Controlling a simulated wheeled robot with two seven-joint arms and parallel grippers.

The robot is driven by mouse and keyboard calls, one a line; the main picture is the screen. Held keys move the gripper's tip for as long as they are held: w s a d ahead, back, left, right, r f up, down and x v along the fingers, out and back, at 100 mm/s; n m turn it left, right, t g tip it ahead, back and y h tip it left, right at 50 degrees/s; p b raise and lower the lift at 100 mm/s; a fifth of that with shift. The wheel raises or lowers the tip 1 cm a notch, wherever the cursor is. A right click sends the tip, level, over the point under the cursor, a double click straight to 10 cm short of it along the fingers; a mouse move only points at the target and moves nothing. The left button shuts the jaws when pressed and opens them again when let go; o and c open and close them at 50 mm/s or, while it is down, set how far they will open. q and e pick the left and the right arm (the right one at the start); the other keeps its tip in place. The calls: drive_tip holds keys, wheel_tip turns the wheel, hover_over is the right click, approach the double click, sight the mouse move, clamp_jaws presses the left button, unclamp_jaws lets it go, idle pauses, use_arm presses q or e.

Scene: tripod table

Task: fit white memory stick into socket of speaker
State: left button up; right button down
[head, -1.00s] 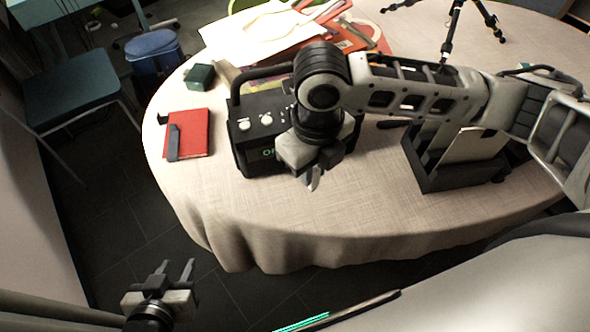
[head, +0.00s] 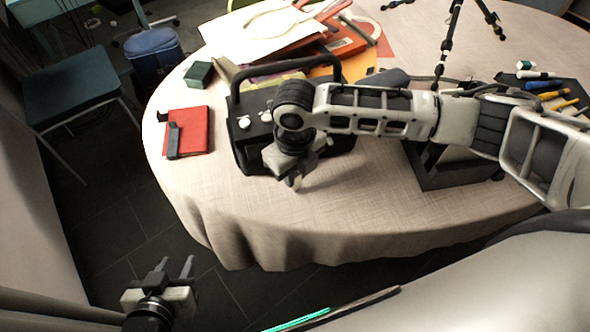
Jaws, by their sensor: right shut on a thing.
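The speaker (head: 241,133) is a black box with a carry handle and pale knobs, standing on the left part of the table. My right gripper (head: 291,183) is just in front of the speaker's front face and covers part of it. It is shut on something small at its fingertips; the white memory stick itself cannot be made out. The socket is hidden or too small to see. My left gripper (head: 175,268) is open and empty, low at the left, off the table and above the floor.
A red notebook (head: 195,128) with a black item on it lies left of the speaker. A dark green box (head: 199,75) and papers (head: 262,38) are behind. A black holder (head: 440,178) and a tool tray stand right. The table's front is clear.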

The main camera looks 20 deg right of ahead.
drive_tip(key=shift+f, duration=0.15)
drive_tip(key=c, duration=1.3)
unclamp_jaws()
drive_tip(key=shift+c, duration=0.2)
